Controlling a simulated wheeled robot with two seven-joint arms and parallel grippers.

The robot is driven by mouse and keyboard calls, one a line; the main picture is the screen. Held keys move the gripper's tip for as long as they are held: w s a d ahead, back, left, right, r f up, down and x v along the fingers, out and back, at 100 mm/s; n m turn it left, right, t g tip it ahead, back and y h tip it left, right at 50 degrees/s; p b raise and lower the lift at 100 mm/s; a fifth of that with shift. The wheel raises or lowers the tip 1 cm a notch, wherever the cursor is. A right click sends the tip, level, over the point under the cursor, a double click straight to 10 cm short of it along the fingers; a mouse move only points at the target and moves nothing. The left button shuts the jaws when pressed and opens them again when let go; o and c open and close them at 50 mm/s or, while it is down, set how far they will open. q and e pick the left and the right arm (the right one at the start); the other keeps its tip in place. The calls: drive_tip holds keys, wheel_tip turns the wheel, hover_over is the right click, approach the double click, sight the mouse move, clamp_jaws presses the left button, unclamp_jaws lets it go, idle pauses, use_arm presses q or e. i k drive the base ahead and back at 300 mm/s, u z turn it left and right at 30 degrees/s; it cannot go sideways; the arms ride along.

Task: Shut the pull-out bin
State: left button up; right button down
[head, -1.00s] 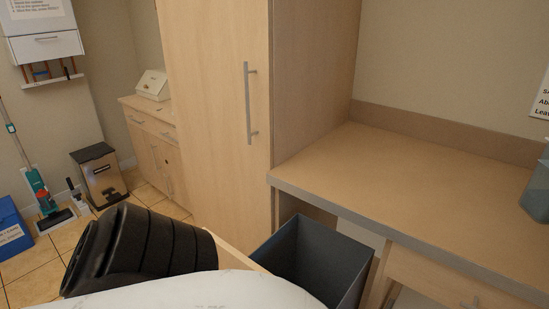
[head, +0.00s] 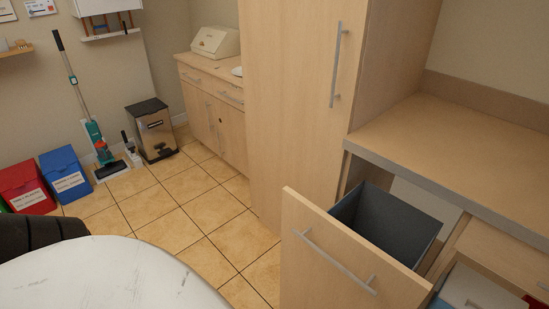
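The pull-out bin stands open under the counter at the right of the head view. Its wooden front panel (head: 335,262) has a long metal bar handle (head: 333,261) and faces toward me. Behind the panel sits a dark grey bin (head: 385,222), open at the top; I see no contents in it. The panel stands well out from the counter edge. Neither of my grippers shows in the view.
A tall wooden cabinet (head: 292,110) stands left of the bin, beside the counter (head: 465,150). Another drawer (head: 500,246) is at the lower right. Tiled floor (head: 205,235) is clear to the left. A pedal bin (head: 152,130), blue bin (head: 65,172) and red bin (head: 27,187) stand further back.

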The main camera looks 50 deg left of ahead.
sight(366, 252)
drive_tip(key=u, duration=2.35)
drive_tip(key=k, duration=1)
drive_tip(key=z, duration=0.95)
drive_tip(key=i, duration=1.05)
drive_tip(key=z, duration=0.05)
drive_tip(key=k, duration=0.55)
drive_tip(key=u, duration=0.45)
drive_tip(key=i, duration=0.6)
drive_tip(key=z, duration=0.55)
